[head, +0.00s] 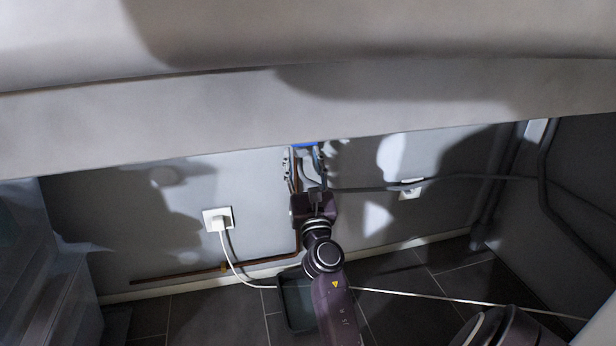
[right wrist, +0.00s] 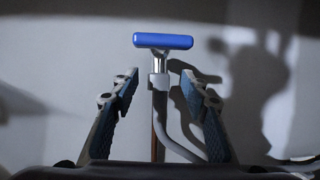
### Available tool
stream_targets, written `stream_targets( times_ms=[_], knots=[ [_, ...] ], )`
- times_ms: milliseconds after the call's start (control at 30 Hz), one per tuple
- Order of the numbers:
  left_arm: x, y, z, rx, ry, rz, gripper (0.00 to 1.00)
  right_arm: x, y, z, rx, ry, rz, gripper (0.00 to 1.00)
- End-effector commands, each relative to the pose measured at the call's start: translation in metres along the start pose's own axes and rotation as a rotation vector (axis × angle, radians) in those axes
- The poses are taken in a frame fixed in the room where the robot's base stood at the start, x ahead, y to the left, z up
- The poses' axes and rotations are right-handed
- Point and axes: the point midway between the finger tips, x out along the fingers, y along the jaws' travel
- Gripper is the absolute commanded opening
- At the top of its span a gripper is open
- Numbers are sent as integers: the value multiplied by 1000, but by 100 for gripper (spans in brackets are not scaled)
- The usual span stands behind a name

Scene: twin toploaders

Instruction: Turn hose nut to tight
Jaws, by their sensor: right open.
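In the right wrist view a tap with a blue bar handle (right wrist: 163,41) stands upright on a bright metal stem. Below it is a grey collar (right wrist: 159,81), which looks like the hose nut, with a grey hose (right wrist: 180,148) curving down to the right. My right gripper (right wrist: 160,78) is open, one finger on each side of the collar, with visible gaps. How deep the collar sits between the fingers is unclear. My left gripper is not in view.
A pale worktop (head: 300,110) overhangs the space. A white plug in a socket (head: 218,220) is left of my arm, another socket (head: 410,189) right. A copper pipe (head: 190,274) runs low along the wall. A grey hose (head: 450,180) crosses to the right.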

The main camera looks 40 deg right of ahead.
Motion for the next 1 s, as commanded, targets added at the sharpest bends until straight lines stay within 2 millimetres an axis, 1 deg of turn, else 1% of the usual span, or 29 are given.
stream_targets(
  times_ms=[300, 400, 500, 667, 1000],
  knots=[
    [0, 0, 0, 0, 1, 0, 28, -60, 2, 23, 4, 4, 3, 42],
    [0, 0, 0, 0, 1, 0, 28, -75, 2, 29, 6, 4, 2, 42],
    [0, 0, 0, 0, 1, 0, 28, -84, 2, 33, 4, 3, 2, 42],
    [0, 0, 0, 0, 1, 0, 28, -90, 2, 37, 4, 1, 3, 42],
    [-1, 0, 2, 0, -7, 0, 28, -90, 2, 36, 11, 2, 1, 42]
  ],
)
